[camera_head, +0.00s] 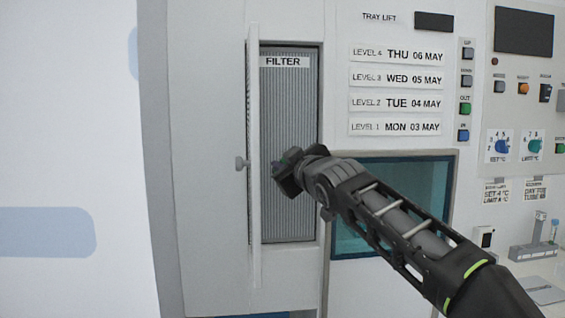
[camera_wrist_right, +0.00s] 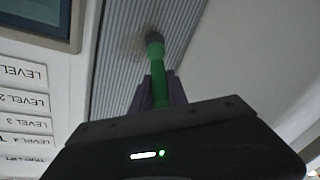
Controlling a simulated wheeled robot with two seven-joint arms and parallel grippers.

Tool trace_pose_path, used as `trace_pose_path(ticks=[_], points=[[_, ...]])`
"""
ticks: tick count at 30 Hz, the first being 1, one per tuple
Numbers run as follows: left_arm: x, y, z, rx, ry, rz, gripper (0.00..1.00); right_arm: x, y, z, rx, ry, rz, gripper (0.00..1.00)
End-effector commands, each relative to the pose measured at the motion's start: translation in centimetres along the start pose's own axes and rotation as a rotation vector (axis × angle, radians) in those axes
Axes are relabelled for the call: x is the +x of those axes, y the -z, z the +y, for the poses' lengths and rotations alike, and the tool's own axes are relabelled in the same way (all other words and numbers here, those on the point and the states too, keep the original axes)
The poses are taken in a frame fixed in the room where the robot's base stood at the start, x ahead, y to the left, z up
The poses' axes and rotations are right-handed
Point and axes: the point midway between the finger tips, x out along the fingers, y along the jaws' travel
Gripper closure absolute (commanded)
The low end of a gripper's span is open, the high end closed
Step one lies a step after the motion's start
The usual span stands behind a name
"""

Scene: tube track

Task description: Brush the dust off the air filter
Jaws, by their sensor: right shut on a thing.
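The air filter (camera_head: 289,90) is a tall grey pleated panel under a FILTER label, set in a recess behind an open narrow door. It also shows in the right wrist view (camera_wrist_right: 120,60), with a brownish patch of dust near the brush tip. My right gripper (camera_head: 283,172) is in front of the filter at about mid height. In the right wrist view it is shut on a green-handled brush (camera_wrist_right: 159,85). The brush's dark head is at the pleats, but I cannot tell whether it touches them. In the head view the gripper hides the brush. My left gripper is not in view.
The open filter door (camera_head: 254,200) with its knob (camera_head: 241,163) stands edge-on just left of the gripper. A teal window (camera_head: 400,190) lies to the right, below the dated level labels. Buttons and dials (camera_head: 502,146) line the right panel.

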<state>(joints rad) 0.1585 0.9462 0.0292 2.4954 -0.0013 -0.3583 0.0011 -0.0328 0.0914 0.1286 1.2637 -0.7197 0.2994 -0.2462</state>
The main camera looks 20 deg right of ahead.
Motion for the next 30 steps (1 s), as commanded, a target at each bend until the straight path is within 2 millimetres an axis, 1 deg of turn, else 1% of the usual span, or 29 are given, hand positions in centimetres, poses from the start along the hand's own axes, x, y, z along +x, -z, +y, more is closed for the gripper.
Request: trace_pose_path(ticks=[5, 12, 15, 26, 30], points=[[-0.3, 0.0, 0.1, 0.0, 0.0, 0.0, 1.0, 0.0, -0.1, 0.2, 0.0, 0.0, -0.002, 1.0], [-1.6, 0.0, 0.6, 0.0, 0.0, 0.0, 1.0, -0.3, -0.6, 1.3, 0.0, 0.0, -0.002, 1.0], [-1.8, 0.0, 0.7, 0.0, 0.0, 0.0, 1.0, -0.4, -0.8, 1.6, -0.001, 0.0, -0.002, 1.0], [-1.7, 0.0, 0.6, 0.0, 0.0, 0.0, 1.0, -0.4, -1.0, 1.5, 0.0, 0.0, 0.0, 1.0], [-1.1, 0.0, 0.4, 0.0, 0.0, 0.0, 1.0, -0.2, -0.9, 1.0, -0.002, 0.001, 0.002, 1.0]])
